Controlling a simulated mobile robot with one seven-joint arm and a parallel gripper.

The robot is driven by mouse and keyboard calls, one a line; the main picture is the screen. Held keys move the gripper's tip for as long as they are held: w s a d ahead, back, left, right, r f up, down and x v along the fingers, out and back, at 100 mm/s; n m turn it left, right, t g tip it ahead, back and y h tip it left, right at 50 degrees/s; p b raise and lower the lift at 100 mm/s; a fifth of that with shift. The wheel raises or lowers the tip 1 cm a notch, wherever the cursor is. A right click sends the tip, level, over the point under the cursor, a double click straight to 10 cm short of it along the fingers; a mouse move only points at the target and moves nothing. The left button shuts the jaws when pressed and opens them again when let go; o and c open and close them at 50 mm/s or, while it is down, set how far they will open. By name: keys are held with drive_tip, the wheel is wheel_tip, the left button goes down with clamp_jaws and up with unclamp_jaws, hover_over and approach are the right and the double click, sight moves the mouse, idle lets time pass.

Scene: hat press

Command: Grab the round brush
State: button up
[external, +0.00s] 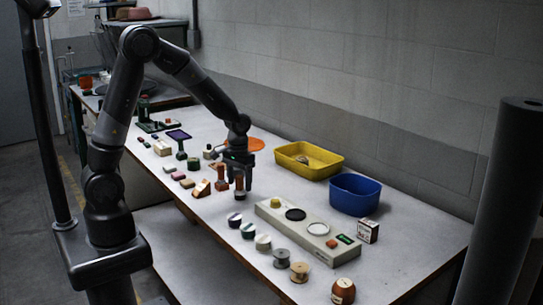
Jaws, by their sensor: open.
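My gripper (238,179) is open and points down over the middle of the table. An upright reddish-brown object with a darker base (239,189), which looks like the round brush, stands right under it and seems to be between or just behind the fingers. Contact cannot be told at this size. A second, similar reddish-brown upright object (221,182) stands just left of the gripper. The fingers partly hide the tops of what is under them.
A yellow bin (309,171) and a blue bin (356,213) stand at the wall side. A long pale panel (318,259) and several spools (281,258) lie toward the front right. Small blocks (187,183) stand close on the left. A brown rounded object (343,292) is near the front edge.

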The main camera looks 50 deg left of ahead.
sight(240, 192)
drive_tip(key=shift+f, duration=1.3)
drive_tip(key=shift+c, duration=0.5)
drive_tip(key=c, duration=1)
drive_tip(key=shift+r, duration=0.1)
